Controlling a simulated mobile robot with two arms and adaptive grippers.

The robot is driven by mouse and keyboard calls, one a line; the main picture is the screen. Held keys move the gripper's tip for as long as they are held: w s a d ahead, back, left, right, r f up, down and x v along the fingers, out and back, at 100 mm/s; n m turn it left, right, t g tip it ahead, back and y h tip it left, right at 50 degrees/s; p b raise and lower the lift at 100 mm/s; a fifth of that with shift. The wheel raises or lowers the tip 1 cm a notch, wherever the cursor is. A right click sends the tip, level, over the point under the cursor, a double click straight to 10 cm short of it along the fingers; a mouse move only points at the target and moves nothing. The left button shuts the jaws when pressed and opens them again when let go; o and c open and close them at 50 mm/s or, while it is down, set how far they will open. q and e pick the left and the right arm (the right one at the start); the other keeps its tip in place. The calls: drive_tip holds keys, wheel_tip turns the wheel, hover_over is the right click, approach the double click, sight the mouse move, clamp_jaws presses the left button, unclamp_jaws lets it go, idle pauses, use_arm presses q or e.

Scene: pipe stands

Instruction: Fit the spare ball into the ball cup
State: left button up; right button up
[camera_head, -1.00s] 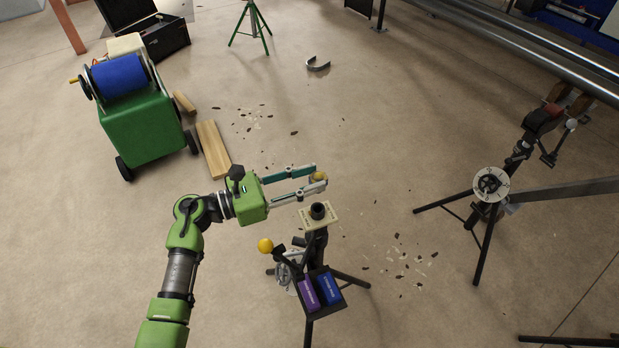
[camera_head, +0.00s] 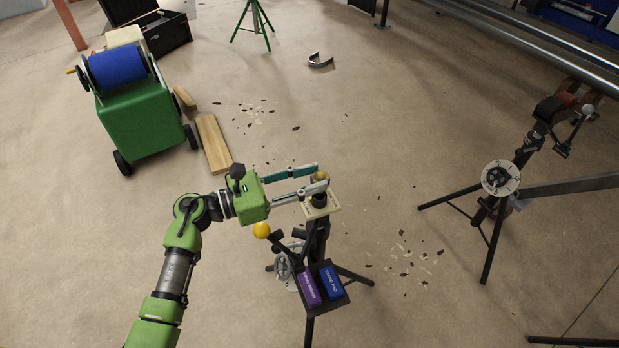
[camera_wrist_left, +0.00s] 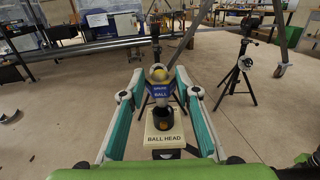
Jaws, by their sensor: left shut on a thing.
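The spare ball (camera_head: 321,177) is yellowish and sits between the tips of my left gripper (camera_head: 323,176). In the left wrist view the ball (camera_wrist_left: 160,73) shows above a blue "SPARE BALL" label (camera_wrist_left: 161,90). My left gripper is shut on it. The black ball cup (camera_head: 320,197) stands on a cream plate (camera_head: 334,209) on top of a pipe stand. In the left wrist view the cup (camera_wrist_left: 163,119) shows in front of the ball, behind the "BALL HEAD" lettering. The ball appears just above the cup; the exact gap cannot be told. My right gripper is out of view.
A yellow knob (camera_head: 262,230) sticks out left of the stand. A tray with purple and blue boxes (camera_head: 322,285) hangs low on it. Another stand (camera_head: 500,178) is at the right. A green cart (camera_head: 143,120) and wooden planks (camera_head: 213,145) lie left; open floor surrounds the stand.

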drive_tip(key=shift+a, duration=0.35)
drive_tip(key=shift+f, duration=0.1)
use_arm(q)
drive_tip(key=shift+b, duration=0.35)
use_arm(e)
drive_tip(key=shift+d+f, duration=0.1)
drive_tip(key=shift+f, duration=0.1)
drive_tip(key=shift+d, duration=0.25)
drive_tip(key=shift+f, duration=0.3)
use_arm(q)
drive_tip(key=shift+f+b, duration=0.65)
drive_tip(key=shift+b, duration=0.4)
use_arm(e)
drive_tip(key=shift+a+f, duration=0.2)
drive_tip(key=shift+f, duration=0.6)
use_arm(q)
drive_tip(key=shift+f, duration=0.1)
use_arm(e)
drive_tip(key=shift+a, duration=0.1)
